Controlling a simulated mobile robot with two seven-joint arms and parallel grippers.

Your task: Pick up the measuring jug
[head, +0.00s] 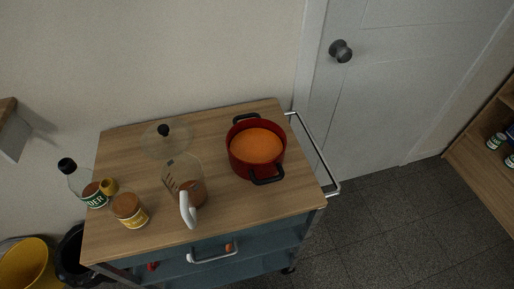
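The measuring jug (183,178) is clear, with dark markings and brown contents low inside. It stands on the wooden top of a trolley (220,120), near the middle. Its pale handle (188,210) faces the front edge. Neither of my grippers shows in the head view.
A red pot (256,150) with orange contents stands right of the jug. A glass lid (164,138) lies behind it. A jar (129,210), a small yellowish item (109,186) and a dark-capped bottle (84,184) stand left. A metal rail (314,152) runs along the right side.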

